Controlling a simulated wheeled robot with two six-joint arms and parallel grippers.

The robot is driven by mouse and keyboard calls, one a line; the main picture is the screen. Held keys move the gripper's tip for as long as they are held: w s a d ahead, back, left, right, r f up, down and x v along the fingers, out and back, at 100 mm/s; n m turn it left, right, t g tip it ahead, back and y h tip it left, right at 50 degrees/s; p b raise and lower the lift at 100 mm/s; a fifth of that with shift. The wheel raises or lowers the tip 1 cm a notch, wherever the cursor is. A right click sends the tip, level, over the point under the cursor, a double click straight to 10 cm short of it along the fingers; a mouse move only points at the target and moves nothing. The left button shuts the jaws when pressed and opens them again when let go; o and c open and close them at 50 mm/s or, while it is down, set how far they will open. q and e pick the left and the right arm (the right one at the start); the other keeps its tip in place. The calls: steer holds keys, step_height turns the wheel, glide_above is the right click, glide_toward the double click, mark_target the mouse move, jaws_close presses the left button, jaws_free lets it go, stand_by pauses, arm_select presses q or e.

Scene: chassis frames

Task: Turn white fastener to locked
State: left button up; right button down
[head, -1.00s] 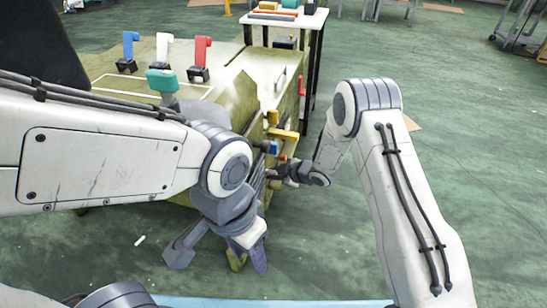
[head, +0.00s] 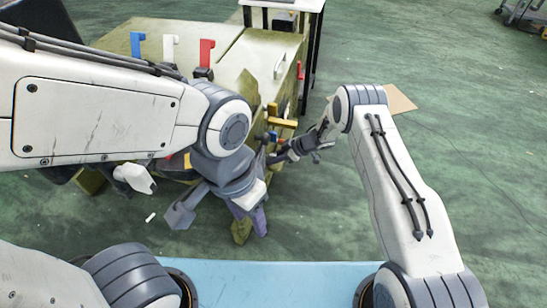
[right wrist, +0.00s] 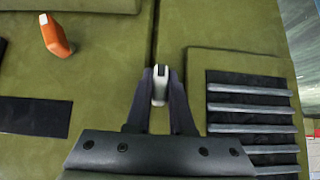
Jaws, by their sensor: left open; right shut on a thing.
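The white fastener (right wrist: 160,85) shows in the right wrist view as a small white piece with a dark slot, in front of the green panel. My right gripper (right wrist: 160,99) is shut on it, one dark finger on each side. In the head view my right gripper (head: 275,158) is at the side of the green chassis frame (head: 262,60); the fastener cannot be made out there. Whether it stands locked cannot be told. My left gripper (head: 222,218) is open and empty, hanging low before the chassis, away from the fastener.
An orange handle (right wrist: 57,36) and a black slatted vent (right wrist: 250,115) flank the fastener on the panel. Blue (head: 138,46), white (head: 170,47) and red (head: 206,53) levers stand on top of the chassis. Yellow blocks (head: 280,119) stick out at its side.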

steer(key=c, duration=0.8)
jaws_free()
steer(key=shift+d+r, duration=0.25)
steer(key=shift+r, duration=0.15)
steer(key=p+v, duration=0.2)
steer(key=v, duration=0.7)
steer(key=shift+d+p, duration=0.2)
steer(key=shift+p, duration=0.2)
steer(key=shift+s+a+r, duration=0.1)
steer(key=shift+s, duration=0.1)
